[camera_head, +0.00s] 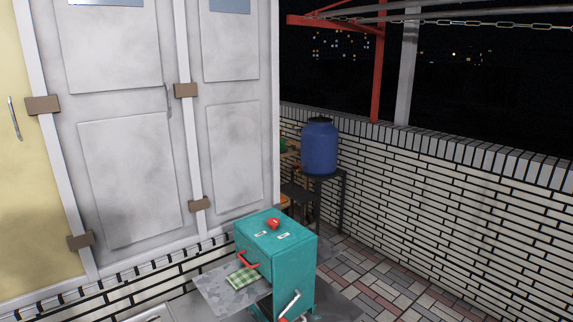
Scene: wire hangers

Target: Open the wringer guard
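A teal box-shaped machine (275,251), which looks like the wringer, stands at the lower middle of the head view. It has a red knob (273,224) on top and a red handle (249,260) on its left-facing side. The handle side looks closed, but I cannot tell which panel is the guard. A green checked cloth (242,277) shows below the red handle. A pale crank or lever (290,304) with a red end is on the near side, cut by the bottom edge. My gripper is not in view.
A wall of grey doors (130,175) with brown hinges stands behind at the left. A white brick parapet (450,210) runs along the right. A blue barrel (319,148) sits on a dark stand (343,200). Paved floor (370,272) is open right of the machine.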

